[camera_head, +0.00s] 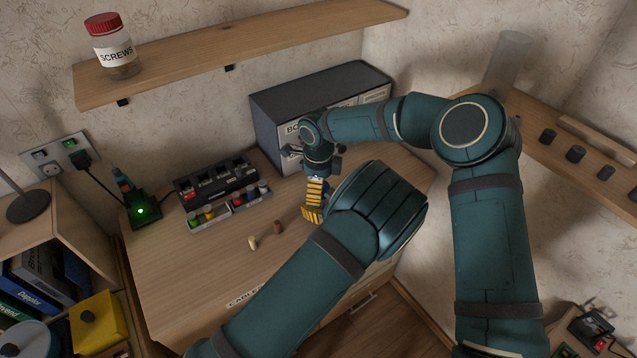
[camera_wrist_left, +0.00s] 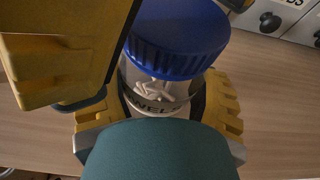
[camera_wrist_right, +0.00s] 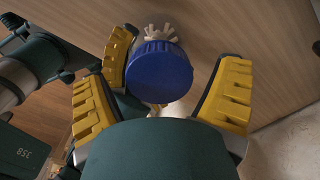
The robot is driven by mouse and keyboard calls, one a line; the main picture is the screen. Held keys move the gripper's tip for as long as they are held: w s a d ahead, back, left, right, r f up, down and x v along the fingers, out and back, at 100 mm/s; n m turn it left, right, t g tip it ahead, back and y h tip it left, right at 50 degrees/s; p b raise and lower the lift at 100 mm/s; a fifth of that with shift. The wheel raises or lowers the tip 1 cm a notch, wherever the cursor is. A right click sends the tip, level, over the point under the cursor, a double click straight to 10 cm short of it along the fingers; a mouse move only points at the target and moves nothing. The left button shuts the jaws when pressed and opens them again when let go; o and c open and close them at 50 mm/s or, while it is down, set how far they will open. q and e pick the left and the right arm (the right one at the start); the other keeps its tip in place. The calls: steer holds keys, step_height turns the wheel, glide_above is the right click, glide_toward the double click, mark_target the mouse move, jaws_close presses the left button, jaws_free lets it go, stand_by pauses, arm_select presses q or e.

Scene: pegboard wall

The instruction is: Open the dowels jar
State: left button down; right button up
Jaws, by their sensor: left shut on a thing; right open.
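The dowels jar (camera_wrist_left: 160,95) has a blue lid and a partly hidden label in the left wrist view. My left gripper (camera_wrist_left: 168,104) is shut around the jar's body, below the lid. In the right wrist view the blue lid (camera_wrist_right: 159,71) shows from above. My right gripper (camera_wrist_right: 162,92) is open, with its yellow fingers on either side of the lid, the lid lying closer to the left finger. In the head view my right gripper (camera_head: 314,198) points down over the desk. My left forearm hides the left gripper and most of the jar there.
The desk (camera_head: 180,270) holds a dark organizer (camera_head: 215,180), a tray of small bottles (camera_head: 228,210), a charger with a green light (camera_head: 142,208) and two small wooden pieces (camera_head: 253,243). A drawer cabinet (camera_head: 275,108) stands behind. A screws jar (camera_head: 115,50) sits on the shelf.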

steer(key=c, duration=1.3)
steer(key=shift+n, duration=1.7)
steer(key=o, duration=1.3)
